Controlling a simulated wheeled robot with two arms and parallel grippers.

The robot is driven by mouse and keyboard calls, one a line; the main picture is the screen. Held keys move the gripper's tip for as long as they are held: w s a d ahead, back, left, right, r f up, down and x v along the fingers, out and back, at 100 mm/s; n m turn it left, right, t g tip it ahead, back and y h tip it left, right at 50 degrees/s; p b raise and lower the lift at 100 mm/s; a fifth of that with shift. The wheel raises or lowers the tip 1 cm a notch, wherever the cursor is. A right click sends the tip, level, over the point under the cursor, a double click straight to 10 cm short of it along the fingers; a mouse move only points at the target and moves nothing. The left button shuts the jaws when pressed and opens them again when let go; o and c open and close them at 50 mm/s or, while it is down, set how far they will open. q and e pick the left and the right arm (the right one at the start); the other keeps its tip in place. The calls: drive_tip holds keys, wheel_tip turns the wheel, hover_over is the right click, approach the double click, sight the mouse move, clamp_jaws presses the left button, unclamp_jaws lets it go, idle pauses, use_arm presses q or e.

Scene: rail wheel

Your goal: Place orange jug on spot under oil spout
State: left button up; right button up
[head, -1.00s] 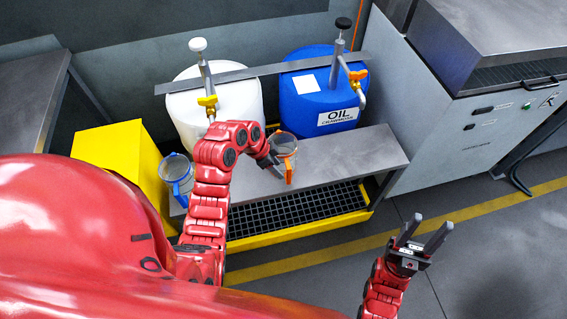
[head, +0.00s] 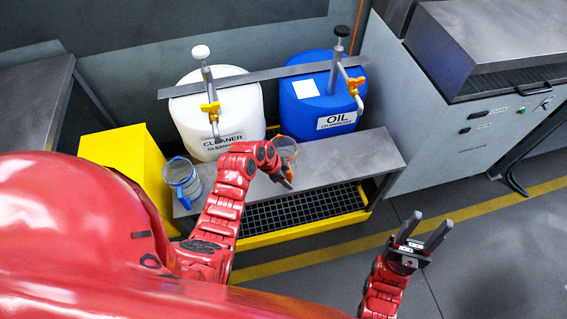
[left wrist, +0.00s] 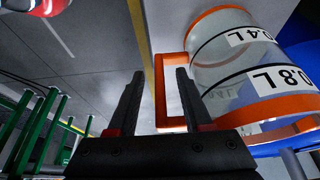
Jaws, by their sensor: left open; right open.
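The orange jug (head: 287,146), clear with orange trim, stands on the grey bench in front of the gap between the drums. My left arm partly hides it in the head view. My left gripper (head: 287,182) is open at the front side of the jug. In the left wrist view the jug (left wrist: 240,70) shows 0.4 L and 0.8 L marks, and its orange handle (left wrist: 161,95) appears between the open fingers (left wrist: 157,75). The oil spout (head: 360,102) hangs from the blue OIL drum (head: 318,103) to the right. My right gripper (head: 424,236) is open and empty above the floor.
A blue-handled jug (head: 181,178) stands at the bench's left end, near a yellow box (head: 120,155). The white CLEANER drum (head: 218,115) has its own spout. The bench (head: 365,155) is clear right of the orange jug. A black grate (head: 300,208) lies below.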

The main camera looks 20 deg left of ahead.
use_arm(q)
clamp_jaws()
idle(1.3)
